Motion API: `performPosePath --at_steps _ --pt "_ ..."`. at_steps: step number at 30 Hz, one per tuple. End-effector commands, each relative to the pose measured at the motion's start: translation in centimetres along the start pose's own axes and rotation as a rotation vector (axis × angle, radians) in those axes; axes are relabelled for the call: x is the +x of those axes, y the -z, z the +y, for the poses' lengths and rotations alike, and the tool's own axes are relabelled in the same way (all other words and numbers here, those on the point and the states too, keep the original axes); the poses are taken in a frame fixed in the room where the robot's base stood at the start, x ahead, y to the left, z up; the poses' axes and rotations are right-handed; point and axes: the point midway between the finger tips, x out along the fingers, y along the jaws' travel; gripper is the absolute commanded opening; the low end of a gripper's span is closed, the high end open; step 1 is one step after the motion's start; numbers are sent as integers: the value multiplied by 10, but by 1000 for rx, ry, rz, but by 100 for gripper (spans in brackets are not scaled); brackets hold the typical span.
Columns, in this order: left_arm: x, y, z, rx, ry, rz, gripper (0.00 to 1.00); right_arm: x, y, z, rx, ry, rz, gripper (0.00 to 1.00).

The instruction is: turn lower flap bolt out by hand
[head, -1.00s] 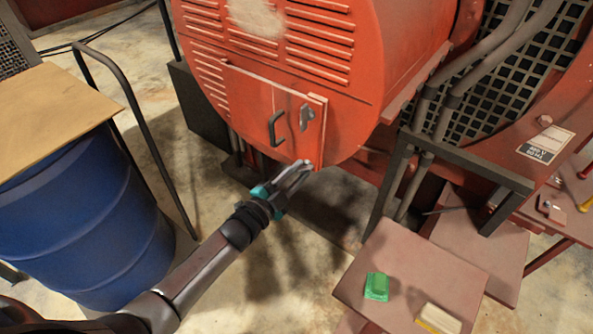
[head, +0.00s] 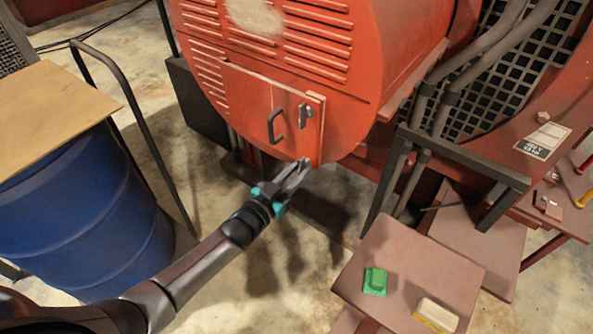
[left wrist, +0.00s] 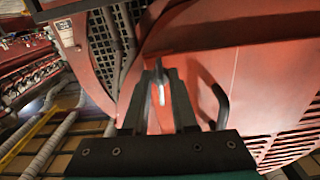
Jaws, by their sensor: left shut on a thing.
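The flap (head: 262,110) is a red door on the rounded red casing, with a black handle (head: 271,127) and a grey latch (head: 305,115). My left gripper (head: 302,163) is at the flap's lower right corner, its fingers pointing up to it. In the left wrist view, the lower flap bolt (left wrist: 160,88) shows as a small pale metal piece between the fingers of my left gripper (left wrist: 158,76), which is shut on it. In the head view the fingers mostly hide the bolt. My right gripper is not in view.
A blue drum (head: 95,215) with a wooden board (head: 50,100) on top stands left, beside a black rail (head: 140,125). A brown stand (head: 400,262) at lower right bears a green block (head: 375,281) and a cream-and-yellow block (head: 437,314). A black frame (head: 465,165) stands to the right.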

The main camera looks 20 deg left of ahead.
Motion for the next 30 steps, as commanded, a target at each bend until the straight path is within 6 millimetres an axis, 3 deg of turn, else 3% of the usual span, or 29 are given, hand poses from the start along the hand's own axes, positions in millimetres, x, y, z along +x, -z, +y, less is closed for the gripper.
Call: performPosePath --at_steps 21,22,25,30 --pt "4 5 1 -75 -1 12 0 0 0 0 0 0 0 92" --pt "4 5 1 -75 -1 12 28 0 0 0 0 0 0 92" --pt "3 5 1 -75 -1 11 39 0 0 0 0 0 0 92" --pt "2 3 0 -74 -1 6 39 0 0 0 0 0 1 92"
